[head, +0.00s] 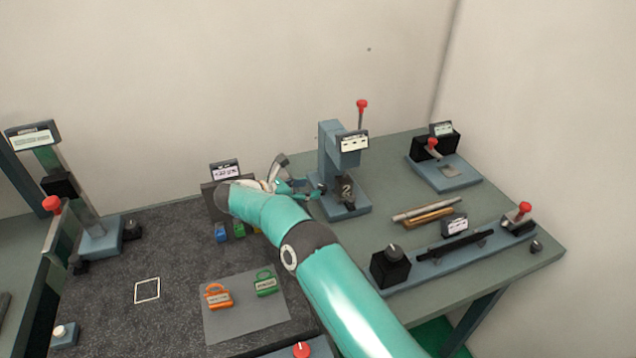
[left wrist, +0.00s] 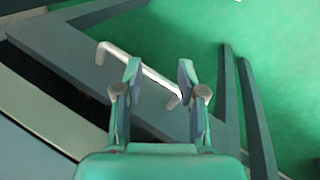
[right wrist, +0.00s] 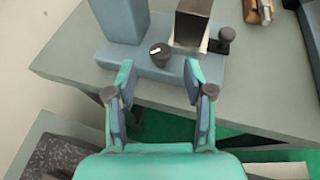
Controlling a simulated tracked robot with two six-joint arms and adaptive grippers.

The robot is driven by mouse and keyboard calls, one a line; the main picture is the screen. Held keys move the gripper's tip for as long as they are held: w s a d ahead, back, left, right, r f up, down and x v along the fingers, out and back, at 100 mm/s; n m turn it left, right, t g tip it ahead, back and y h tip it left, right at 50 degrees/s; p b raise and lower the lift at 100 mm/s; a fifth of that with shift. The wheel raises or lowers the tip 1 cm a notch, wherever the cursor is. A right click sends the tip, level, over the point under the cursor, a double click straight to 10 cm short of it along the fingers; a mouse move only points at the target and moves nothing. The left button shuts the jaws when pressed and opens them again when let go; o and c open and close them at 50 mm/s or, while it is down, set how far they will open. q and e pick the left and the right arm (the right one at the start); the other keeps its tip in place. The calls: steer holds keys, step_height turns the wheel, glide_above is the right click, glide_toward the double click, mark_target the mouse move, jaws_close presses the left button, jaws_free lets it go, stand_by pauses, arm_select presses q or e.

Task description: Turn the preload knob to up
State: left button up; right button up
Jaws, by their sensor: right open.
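A small dark round knob (right wrist: 160,56) with a short white mark sits on the blue base of the upright blue fixture (head: 340,155). I take it for the preload knob, but no label on it is readable. The white mark lies toward the upper left of its top in the right wrist view. My right gripper (right wrist: 159,76) is open, with the knob just beyond and between its fingertips, apparently not touching. In the head view the right gripper (head: 303,187) is beside that base. My left gripper (left wrist: 160,68) is open and empty, away from the fixture.
A dark block (right wrist: 191,25) and a black round knob (right wrist: 226,34) stand right of the small knob. Another knob on a black box (head: 392,252) is at the bench front. Metal rods (head: 425,214) lie between fixtures. A pale handle (left wrist: 140,68) lies beyond my left fingers.

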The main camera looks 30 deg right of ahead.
mark_target(321, 187)
steer(key=shift+p+x, duration=0.55)
steer(key=shift+x, duration=1.85)
jaws_close()
